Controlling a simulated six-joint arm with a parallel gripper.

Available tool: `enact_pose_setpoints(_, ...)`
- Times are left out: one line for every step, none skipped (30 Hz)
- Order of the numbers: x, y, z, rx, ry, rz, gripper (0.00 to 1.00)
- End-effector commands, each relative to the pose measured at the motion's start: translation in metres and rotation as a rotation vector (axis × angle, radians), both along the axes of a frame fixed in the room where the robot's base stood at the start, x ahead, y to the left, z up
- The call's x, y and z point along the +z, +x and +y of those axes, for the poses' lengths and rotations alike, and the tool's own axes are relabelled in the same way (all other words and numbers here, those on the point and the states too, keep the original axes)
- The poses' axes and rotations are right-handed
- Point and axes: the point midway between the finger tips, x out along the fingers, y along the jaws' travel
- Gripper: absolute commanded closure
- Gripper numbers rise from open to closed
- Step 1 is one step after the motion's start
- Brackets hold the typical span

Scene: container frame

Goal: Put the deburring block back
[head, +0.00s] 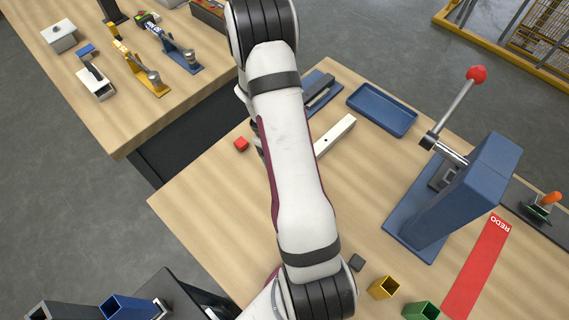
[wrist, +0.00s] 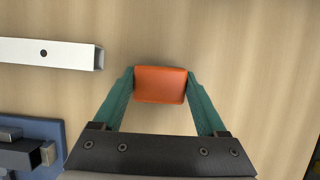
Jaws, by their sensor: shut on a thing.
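The deburring block looks orange-red in the wrist view (wrist: 160,85), where it sits between my gripper's two green fingers. My gripper (wrist: 160,88) is shut on it, with a finger against each side. In the head view the small red block (head: 241,144) shows just left of my arm, over the near table's left part. My arm hides most of the gripper there. I cannot tell whether the block touches the table or is slightly raised.
A white square bar (head: 335,137) lies right of my arm, near a blue fixture (head: 318,92) and a blue tray (head: 382,109). A blue press (head: 455,190) and a red REDO strip (head: 478,265) are farther right. Bare wood surrounds the block.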

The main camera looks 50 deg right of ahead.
Motion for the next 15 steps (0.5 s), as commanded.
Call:
enact_pose_setpoints(0.0002,0.0002,-0.0002,0.000,0.000,-0.001,0.77)
enact_pose_setpoints(0.0004,0.0002,-0.0002,-0.001,0.000,-0.001,0.77)
enact_pose_setpoints(0.0005,0.0001,-0.0003,-0.001,0.000,-0.001,0.77)
enact_pose_setpoints(0.0005,0.0001,-0.0003,-0.001,0.000,-0.001,0.77)
enact_pose_setpoints(0.0005,0.0000,-0.0003,-0.001,0.000,-0.001,0.77)
enact_pose_setpoints(-0.0002,-0.0001,-0.0002,-0.001,0.000,0.000,0.77)
enact_pose_setpoints(-0.0010,-0.0001,-0.0002,0.000,0.000,0.000,0.77)
enact_pose_setpoints(-0.0019,-0.0001,-0.0003,0.000,0.000,0.000,0.77)
enact_pose_setpoints(-0.0023,0.0000,-0.0003,0.000,0.000,0.000,0.22)
enact_pose_setpoints(-0.0021,0.0000,-0.0003,-0.001,0.000,-0.001,0.16)
enact_pose_setpoints(-0.0021,0.0000,-0.0003,-0.001,0.000,-0.001,0.11)
enact_pose_setpoints(-0.0020,-0.0001,-0.0003,-0.001,0.000,-0.001,0.04)
enact_pose_setpoints(-0.0020,-0.0001,-0.0003,-0.001,0.000,0.000,0.00)
enact_pose_setpoints(-0.0019,-0.0001,-0.0003,-0.001,0.000,-0.001,0.00)
enact_pose_setpoints(-0.0019,-0.0001,-0.0003,-0.001,0.000,0.000,0.00)
